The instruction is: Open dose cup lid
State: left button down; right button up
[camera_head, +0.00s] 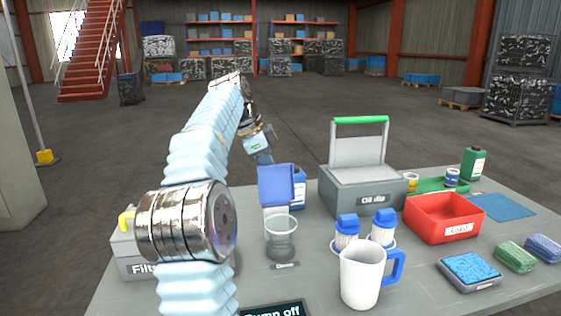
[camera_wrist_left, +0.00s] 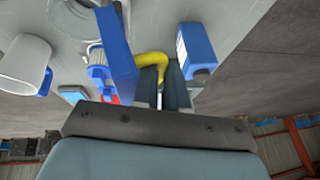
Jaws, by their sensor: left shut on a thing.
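The dose cup (camera_head: 281,240) is a clear round cup on the table behind a small label, and its rim also shows in the left wrist view (camera_wrist_left: 75,22). Its blue square lid (camera_head: 275,185) stands raised, nearly upright, behind the cup's open top. In the left wrist view the lid (camera_wrist_left: 117,55) shows edge-on, with a curved yellow handle (camera_wrist_left: 150,62) beside it. My left gripper (camera_wrist_left: 175,88) is shut on the yellow handle, on the far side of the lid. In the head view the lid hides the fingertips. My right gripper is out of view.
A blue bottle (camera_head: 299,188) stands close behind the lid. Two blue-capped filters (camera_head: 346,232), a white jug (camera_head: 361,276) and a grey lidded box (camera_head: 350,195) are to the right. A red bin (camera_head: 440,232) is farther right. A filter box (camera_head: 130,246) is left, partly behind my arm.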

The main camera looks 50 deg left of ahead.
pick_arm(q)
jog(key=shift+a+f+n+g+h, duration=0.3)
jog(key=shift+a+f+g, duration=0.1)
jog(key=shift+a+f, duration=0.6)
jog(key=shift+a+r, duration=0.1)
jog(key=c, duration=1.2)
grip_release()
jog(key=shift+w+a+f, duration=0.15)
jog(key=shift+a+f, duration=0.05)
jog(key=shift+o, duration=0.2)
jog(key=w+d+v, duration=0.1)
jog(key=v, duration=0.5)
jog(key=s+a, duration=0.3)
jog(key=s, duration=0.8)
jog(key=shift+s+a+r+t, duration=0.3)
jog(key=shift+s+r, duration=0.05)
jog(key=shift+r, duration=0.1)
